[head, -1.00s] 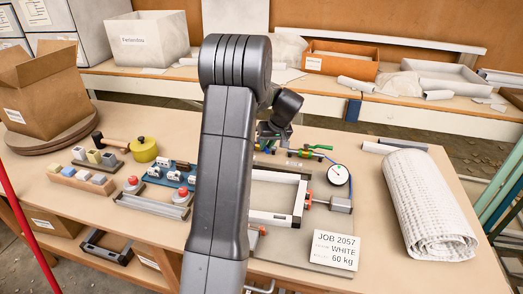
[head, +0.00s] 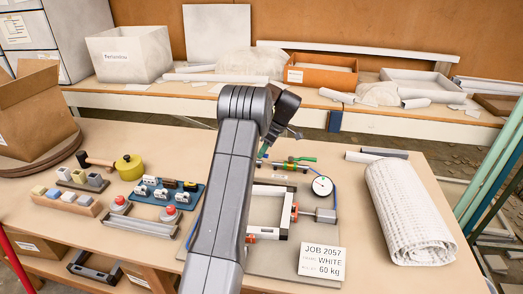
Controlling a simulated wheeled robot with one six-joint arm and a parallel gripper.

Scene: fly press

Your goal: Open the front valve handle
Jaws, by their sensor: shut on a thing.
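A pipe row with green valve handles lies on the bench behind the white frame. One green handle (head: 304,158) lies along the pipe, to the right of my gripper. Another green piece (head: 263,150) stands up at the left end of the row, right at my gripper's tips. My gripper (head: 265,146) is small and partly hidden behind my arm. It points down and is shut on this green piece, which appears to be a valve handle. I cannot tell its exact angle or how the fingers sit on it.
The white frame (head: 284,222), a job card (head: 322,262) and a rolled white mat (head: 408,212) lie nearby. A blue tray (head: 152,192) and a yellow pot (head: 129,167) are to the left.

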